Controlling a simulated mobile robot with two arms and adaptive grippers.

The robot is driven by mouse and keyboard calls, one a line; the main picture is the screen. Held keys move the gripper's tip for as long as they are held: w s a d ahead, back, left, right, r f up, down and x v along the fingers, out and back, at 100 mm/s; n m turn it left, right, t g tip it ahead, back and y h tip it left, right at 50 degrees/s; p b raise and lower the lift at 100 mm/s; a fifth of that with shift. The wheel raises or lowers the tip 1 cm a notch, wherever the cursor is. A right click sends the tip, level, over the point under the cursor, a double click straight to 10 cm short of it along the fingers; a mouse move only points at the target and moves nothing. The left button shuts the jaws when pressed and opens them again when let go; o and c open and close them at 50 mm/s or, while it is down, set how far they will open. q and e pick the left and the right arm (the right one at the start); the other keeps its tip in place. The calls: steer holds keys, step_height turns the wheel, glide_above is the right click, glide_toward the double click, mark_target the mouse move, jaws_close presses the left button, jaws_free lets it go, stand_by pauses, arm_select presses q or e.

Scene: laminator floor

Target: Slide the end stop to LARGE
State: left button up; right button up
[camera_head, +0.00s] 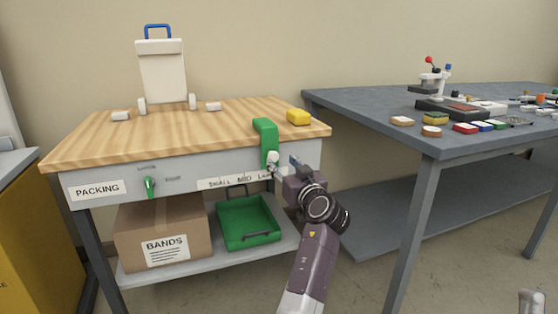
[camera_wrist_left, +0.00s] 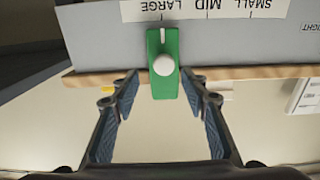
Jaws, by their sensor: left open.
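The green end stop (camera_head: 265,134) hangs over the front edge of the packing bench near its right end, with a white knob on its front. It also shows in the left wrist view (camera_wrist_left: 164,88), where the picture is upside down. Its slot lines up with a mark by the word LARGE on the white scale strip (camera_wrist_left: 207,10). My left gripper (camera_head: 279,166) is open in front of the stop. In the left wrist view its two fingers (camera_wrist_left: 160,88) stand either side of the stop, with gaps.
The wooden bench top (camera_head: 100,140) carries a yellow block (camera_head: 299,117), white pieces and a clipboard-like stand (camera_head: 162,70). A cardboard box (camera_head: 162,222) and green tray (camera_head: 226,213) are on the shelf below. A grey table (camera_head: 345,108) with small parts stands right.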

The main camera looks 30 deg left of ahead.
arm_select(q)
steer(key=shift+v, duration=1.7)
